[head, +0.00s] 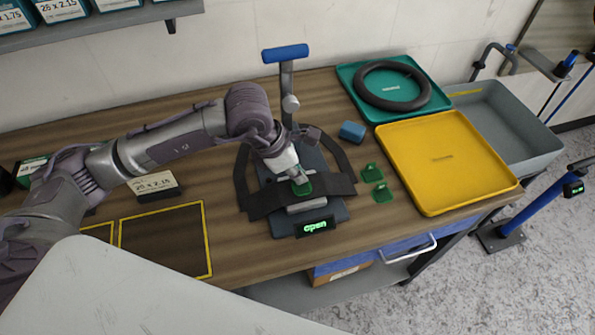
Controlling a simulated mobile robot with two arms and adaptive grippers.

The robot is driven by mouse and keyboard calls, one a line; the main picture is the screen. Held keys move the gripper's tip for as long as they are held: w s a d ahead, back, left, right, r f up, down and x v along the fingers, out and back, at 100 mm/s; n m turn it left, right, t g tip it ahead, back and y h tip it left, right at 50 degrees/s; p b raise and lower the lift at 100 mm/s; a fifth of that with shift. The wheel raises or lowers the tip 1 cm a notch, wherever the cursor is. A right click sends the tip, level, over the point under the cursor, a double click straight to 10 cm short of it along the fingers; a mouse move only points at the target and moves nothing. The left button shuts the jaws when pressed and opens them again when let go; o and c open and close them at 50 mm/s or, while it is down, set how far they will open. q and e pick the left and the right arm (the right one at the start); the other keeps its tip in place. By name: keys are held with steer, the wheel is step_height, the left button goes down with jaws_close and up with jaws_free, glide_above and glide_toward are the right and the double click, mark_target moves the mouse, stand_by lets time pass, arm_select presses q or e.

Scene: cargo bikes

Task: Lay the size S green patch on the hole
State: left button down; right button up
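A black inner tube (262,203) lies across a press stand (283,222) on the bench, with its flat stretch over the middle of the stand. A sign on the stand's front reads "open". My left gripper (299,177) points down at that stretch, its fingers close together on a small green patch (303,189). The patch is at the tube's surface; whether it touches is unclear. The hole is hidden or too small to see. Two more green patches with upright tabs, a rear one (371,172) and a front one (382,193), stand right of the press. My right gripper is not in view.
The press's blue-handled lever (285,54) stands up behind my gripper. A blue block (352,131), a yellow tray (445,160) and a green tray (349,79) with a black tire (392,85) lie to the right. A label block (154,186) and a yellow-outlined area (165,240) are left.

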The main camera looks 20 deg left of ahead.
arm_select(q)
steer(key=shift+f, duration=0.15)
stand_by(0.7)
steer(key=c, duration=1.2)
jaws_free()
steer(key=shift+c, duration=0.2)
